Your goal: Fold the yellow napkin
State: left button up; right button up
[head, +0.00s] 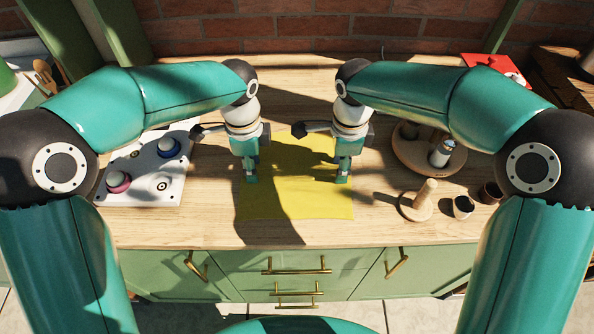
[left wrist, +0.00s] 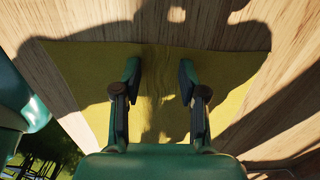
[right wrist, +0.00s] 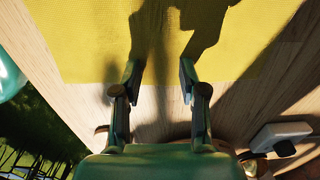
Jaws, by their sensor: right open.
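The yellow napkin (head: 297,205) lies spread on the wooden table, partly covered by my arms' shadows. My left gripper (head: 250,178) is open with nothing held, over the napkin's left side. In the left wrist view the cloth (left wrist: 85,75) stretches beneath and between its parted fingers, with a slight crease between them. My right gripper (head: 343,179) is open and empty at the napkin's right side. In the right wrist view its fingertips are close to the napkin's (right wrist: 85,40) edge. I cannot tell whether any fingertip touches the cloth.
A white board (head: 142,187) with a blue and a pink round piece is at the left. At the right are a round wooden stand (head: 401,150), a wooden peg on a base (head: 424,195) and two small cups (head: 463,207). The front strip of table is clear.

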pick_arm(q)
jog(key=shift+f, duration=0.15)
grip_shut()
pick_arm(e)
jog(key=shift+f, duration=0.1)
grip_shut()
jog(key=shift+s, duration=0.1)
pick_arm(q)
jog(key=shift+s+f, duration=0.15)
jog(key=shift+s, duration=0.05)
pick_arm(e)
jog(key=shift+f, duration=0.15)
dwell(0.5)
